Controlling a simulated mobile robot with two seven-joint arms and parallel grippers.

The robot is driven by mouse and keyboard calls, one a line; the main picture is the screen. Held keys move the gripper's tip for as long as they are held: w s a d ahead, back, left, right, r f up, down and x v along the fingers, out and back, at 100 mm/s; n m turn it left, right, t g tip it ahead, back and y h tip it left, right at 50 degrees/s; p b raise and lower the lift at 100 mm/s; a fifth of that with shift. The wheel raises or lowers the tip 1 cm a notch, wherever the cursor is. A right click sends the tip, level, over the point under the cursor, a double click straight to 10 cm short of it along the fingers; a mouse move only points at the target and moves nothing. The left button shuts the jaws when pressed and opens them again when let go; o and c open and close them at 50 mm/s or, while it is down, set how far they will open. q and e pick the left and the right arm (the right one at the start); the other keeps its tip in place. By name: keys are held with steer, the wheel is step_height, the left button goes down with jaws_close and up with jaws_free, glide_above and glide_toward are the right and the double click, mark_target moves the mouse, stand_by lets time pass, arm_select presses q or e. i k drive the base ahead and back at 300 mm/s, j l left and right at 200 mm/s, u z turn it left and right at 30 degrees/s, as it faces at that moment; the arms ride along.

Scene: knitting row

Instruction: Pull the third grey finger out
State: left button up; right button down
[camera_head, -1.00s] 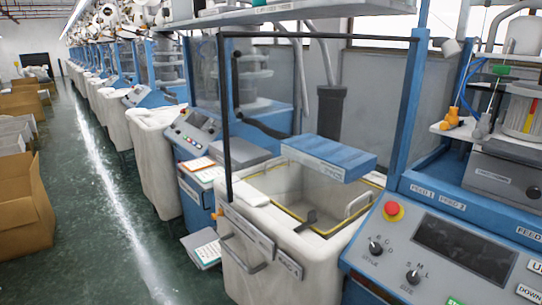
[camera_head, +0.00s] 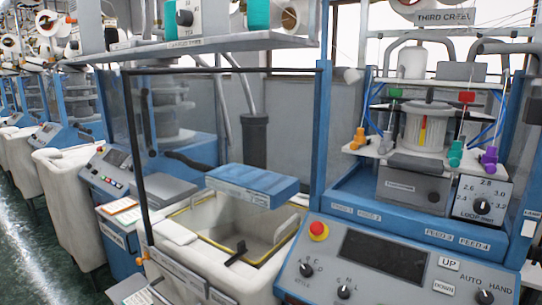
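On the nearest machine, several small coloured finger-like pieces stand on a white plate around a central cylinder (camera_head: 424,132). A small grey finger (camera_head: 384,143) stands at the left, just right of an orange finger (camera_head: 358,139). A teal finger (camera_head: 455,153) and a purple finger (camera_head: 489,159) stand at the right. The grey finger is small here, and I cannot tell how far in it sits. A sign reading THIRD CREEL (camera_head: 441,16) hangs above this machine. Neither of my grippers shows.
A control panel (camera_head: 380,262) with a red button (camera_head: 318,231) and knobs faces me below. Left of it stands an open white bin (camera_head: 183,260) with a blue box (camera_head: 252,184) across its rim. A black-framed clear guard (camera_head: 230,71) rises beside it. More machines line the left.

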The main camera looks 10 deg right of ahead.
mark_target(385, 147)
steer(key=j+z, duration=0.1)
steer(key=z, duration=0.3)
steer(key=i+j+z, duration=0.1)
steer(key=z, duration=0.35)
steer(key=j+z, duration=0.15)
steer(key=z, duration=0.25)
steer(key=j+z, duration=0.7)
steer(key=k+j+z, duration=0.1)
steer(key=j, duration=0.2)
steer(key=j+z, duration=0.15)
steer(key=j, duration=0.2)
steer(key=k+j+z, duration=0.1)
steer(key=j, duration=0.2)
steer(key=k+j, duration=0.15)
steer(key=j, duration=0.25)
steer(key=k+j, duration=0.15)
steer(key=j, duration=0.25)
steer(key=k+j+z, duration=0.1)
steer(key=j, duration=0.3)
steer(key=k+j, duration=0.2)
steer(key=j, duration=0.2)
